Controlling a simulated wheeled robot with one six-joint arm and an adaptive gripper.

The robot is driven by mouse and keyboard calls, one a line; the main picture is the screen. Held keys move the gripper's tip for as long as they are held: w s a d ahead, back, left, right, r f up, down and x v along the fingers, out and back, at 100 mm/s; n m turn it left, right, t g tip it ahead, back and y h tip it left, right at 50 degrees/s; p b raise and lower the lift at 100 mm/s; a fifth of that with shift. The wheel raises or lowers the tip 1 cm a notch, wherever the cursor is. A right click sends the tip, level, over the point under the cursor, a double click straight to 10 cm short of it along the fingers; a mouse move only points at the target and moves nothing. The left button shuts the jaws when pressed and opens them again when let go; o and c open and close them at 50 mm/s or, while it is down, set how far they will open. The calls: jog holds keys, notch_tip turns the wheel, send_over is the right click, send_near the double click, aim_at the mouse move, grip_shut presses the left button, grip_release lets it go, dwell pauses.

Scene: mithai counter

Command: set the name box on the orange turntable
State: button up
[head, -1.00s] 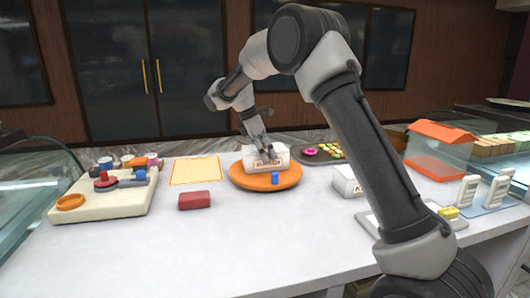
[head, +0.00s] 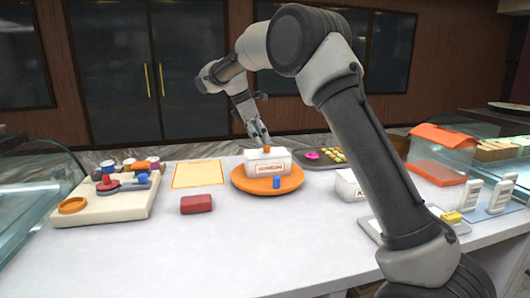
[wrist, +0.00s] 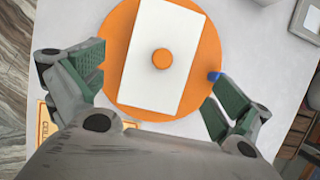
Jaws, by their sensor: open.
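The name box (head: 267,162) is white with a lettered label on its front and an orange knob on top. It sits on the orange turntable (head: 239,182) in the head view. In the wrist view the box (wrist: 145,60) lies across the middle of the turntable (wrist: 117,45), seen from above. My gripper (head: 258,138) is open and empty above the box. In the wrist view its two fingers (wrist: 155,92) are spread wide on either side, apart from the box. A small blue peg (head: 276,182) stands at the turntable's front edge.
A red block (head: 196,204) and an orange-edged sheet (head: 197,174) lie left of the turntable. A cream board with cups (head: 110,205) is further left. Another white box (head: 347,185) and an orange-lidded case (head: 437,165) are right. The front counter is clear.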

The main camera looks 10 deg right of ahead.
jog(key=v, duration=0.5)
jog(key=s+d+r+m+t+y, duration=0.1)
jog(key=s+d+r+m, duration=0.25)
jog(key=s+d, duration=0.5)
jog(key=s+d+r+m+t+y, duration=0.1)
jog(key=s+d+r+m+y, duration=0.15)
jog(key=s+d+m, duration=0.6)
jog(key=s+d+f+m+t, duration=0.1)
jog(key=s+f+m, duration=0.2)
jog(key=s, duration=0.9)
jog(key=s+d+f+m+t, duration=0.1)
jog(key=s+f+m, duration=0.2)
jog(key=s, duration=0.9)
notch_tip(320, 180, down, 4)
jog(key=shift+s+d+r+y, duration=0.2)
jog(key=shift+s+r+y, duration=0.05)
jog(key=shift+y, duration=0.2)
